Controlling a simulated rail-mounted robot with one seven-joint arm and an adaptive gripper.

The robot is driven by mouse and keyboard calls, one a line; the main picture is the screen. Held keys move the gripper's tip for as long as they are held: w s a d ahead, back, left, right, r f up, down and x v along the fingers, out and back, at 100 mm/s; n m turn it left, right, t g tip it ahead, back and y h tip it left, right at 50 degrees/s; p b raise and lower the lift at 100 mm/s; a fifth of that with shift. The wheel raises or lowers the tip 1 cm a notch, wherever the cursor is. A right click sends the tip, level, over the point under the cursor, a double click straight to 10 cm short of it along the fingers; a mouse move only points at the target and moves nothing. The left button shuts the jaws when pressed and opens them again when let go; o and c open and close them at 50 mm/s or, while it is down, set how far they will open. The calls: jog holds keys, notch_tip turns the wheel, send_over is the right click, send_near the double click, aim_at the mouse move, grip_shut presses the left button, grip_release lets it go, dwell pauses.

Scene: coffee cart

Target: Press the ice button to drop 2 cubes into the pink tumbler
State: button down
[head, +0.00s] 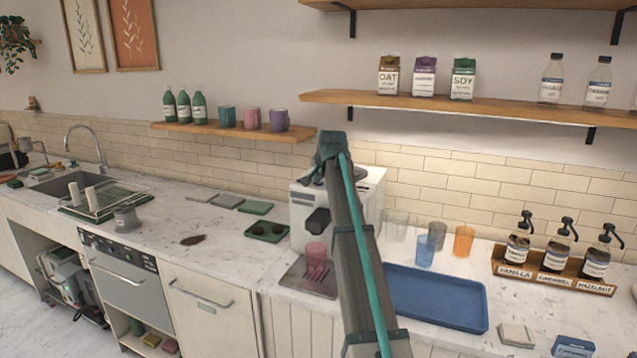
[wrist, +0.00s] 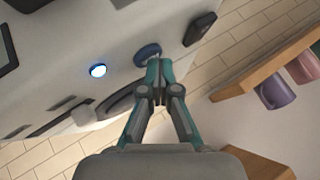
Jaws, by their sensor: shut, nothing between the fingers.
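The pink tumbler (head: 316,254) stands upright at the front of the white machine (head: 303,206), on a grey drip tray (head: 300,284), below a dark spout (head: 318,221). I cannot tell whether ice is in it. In the wrist view, the machine's face (wrist: 60,60) carries a dark blue oval button (wrist: 147,52) and a round button lit blue-white (wrist: 98,70). My gripper (wrist: 158,64) is shut and empty, its tips at the lower right edge of the oval button. I cannot tell whether they touch it.
A blue tray (head: 440,300) lies right of my arm, with clear, grey, blue and orange tumblers (head: 464,241) behind it. Syrup pump bottles (head: 558,250) stand further right. A mug shelf (head: 235,131) is above left. A green tray (head: 266,232) lies left of the machine.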

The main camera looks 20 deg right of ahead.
jog(key=shift+r+p, duration=0.35)
jog(key=shift+r, duration=0.5)
jog(key=shift+r, duration=0.1)
jog(key=shift+r+p, duration=1.2)
jog(key=shift+r, duration=1.2)
jog(key=shift+r, duration=0.1)
